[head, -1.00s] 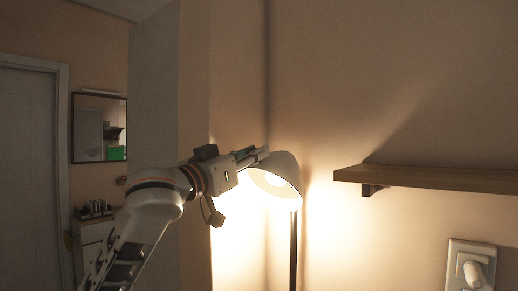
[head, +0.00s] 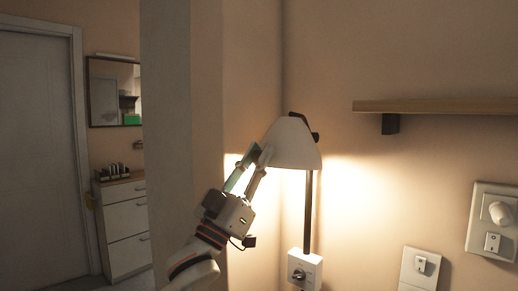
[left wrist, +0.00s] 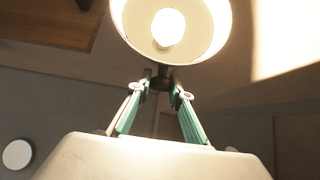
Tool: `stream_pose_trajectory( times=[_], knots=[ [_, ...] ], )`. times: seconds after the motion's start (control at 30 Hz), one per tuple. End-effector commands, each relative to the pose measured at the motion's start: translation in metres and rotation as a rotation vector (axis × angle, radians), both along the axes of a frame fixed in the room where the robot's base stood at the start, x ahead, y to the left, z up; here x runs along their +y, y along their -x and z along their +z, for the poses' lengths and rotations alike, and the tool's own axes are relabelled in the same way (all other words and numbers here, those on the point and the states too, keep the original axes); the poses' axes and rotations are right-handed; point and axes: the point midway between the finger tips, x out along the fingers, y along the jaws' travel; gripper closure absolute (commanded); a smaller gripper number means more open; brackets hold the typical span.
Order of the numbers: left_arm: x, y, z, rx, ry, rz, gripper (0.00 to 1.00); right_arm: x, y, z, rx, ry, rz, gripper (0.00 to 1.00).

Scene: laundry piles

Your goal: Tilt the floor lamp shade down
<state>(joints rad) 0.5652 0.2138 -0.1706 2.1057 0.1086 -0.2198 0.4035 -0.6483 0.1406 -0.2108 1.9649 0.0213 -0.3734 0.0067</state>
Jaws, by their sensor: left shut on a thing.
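The floor lamp's white shade (head: 292,143) sits atop a thin dark pole (head: 308,205) near the wall corner, its lit opening facing mostly downward. My left gripper (head: 257,157) reaches up from the lower left and is shut on the shade's left lower edge. In the left wrist view, the shade (left wrist: 218,30) shows its open underside with the glowing bulb (left wrist: 168,27) inside. The green-sided fingers (left wrist: 161,82) close together just below the rim there; the exact contact is hard to see. My right gripper is in neither view.
A wooden shelf (head: 440,106) juts from the wall at right. Wall switch plates (head: 420,268) and a socket box (head: 304,268) sit low near the pole. A wall edge (head: 180,150) stands left of the lamp, with a white drawer cabinet (head: 124,225) beyond.

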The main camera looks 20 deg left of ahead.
Motion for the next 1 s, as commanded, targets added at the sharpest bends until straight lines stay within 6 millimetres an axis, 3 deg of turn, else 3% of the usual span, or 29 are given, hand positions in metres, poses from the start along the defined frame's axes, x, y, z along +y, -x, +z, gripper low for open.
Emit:
stream_pose_trajectory(
  times=[0.03, 0.3, 0.83, 0.87, 0.9, 1.0],
  knots=[
    [0.0, -0.003, -0.011, 0.009, -0.001, 0.001, 1.0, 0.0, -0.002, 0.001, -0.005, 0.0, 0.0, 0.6],
    [-0.002, -0.006, -0.028, 0.008, -0.001, 0.0, 1.0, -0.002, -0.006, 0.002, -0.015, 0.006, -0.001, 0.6],
    [-0.003, -0.008, -0.036, 0.013, -0.002, -0.003, 1.0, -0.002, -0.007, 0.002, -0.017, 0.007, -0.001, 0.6],
    [-0.004, -0.008, -0.036, 0.014, -0.002, -0.003, 0.73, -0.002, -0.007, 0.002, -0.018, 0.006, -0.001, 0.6],
    [-0.004, -0.008, -0.036, 0.014, -0.002, -0.003, 0.64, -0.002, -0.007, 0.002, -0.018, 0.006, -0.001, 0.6],
    [-0.003, -0.007, -0.034, 0.011, -0.002, -0.002, 0.64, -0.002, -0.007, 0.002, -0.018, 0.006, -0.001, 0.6]
  ],
)
